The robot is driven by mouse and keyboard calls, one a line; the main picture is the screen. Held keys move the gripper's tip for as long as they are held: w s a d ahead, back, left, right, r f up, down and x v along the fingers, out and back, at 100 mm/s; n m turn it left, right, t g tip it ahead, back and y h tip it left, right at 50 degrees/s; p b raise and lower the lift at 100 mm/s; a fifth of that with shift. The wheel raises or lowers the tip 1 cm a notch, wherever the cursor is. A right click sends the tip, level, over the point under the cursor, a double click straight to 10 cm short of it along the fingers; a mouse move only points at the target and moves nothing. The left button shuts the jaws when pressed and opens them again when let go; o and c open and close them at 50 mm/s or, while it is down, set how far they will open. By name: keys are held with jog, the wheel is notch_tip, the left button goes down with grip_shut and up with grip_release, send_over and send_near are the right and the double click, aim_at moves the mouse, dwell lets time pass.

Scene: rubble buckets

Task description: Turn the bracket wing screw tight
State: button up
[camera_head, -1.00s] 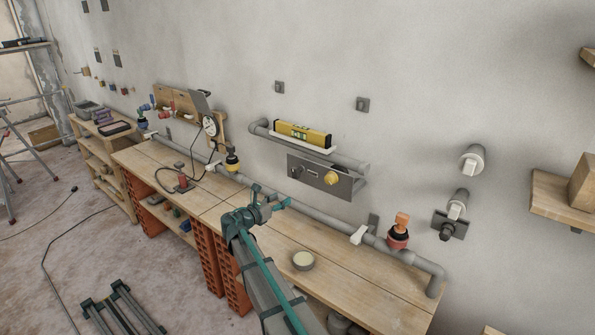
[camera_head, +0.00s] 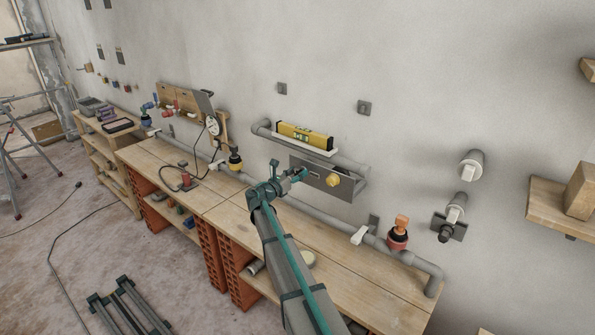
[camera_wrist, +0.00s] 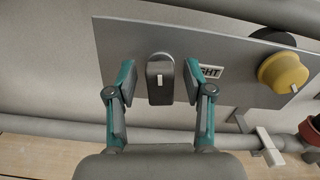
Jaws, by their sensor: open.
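A dark grey upright handle (camera_wrist: 160,82), which looks like the wing screw, stands out from a grey metal plate (camera_wrist: 225,48) on the wall. In the head view my gripper (camera_head: 291,172) is at the left end of the plate (camera_head: 317,184) and hides the handle. A label on the plate, ending in "HT", is partly covered by the right finger.
A yellow knob (camera_wrist: 283,73) sits at the plate's right; it also shows in the head view (camera_head: 333,180). A pipe (camera_head: 350,162) with a yellow level (camera_head: 305,135) runs above. Another pipe (camera_head: 325,219) with a white lever (camera_head: 360,235) runs below, over the wooden bench (camera_head: 340,262).

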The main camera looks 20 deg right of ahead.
jog(key=shift+w+d, duration=0.15)
jog(key=shift+d, duration=0.15)
grip_shut()
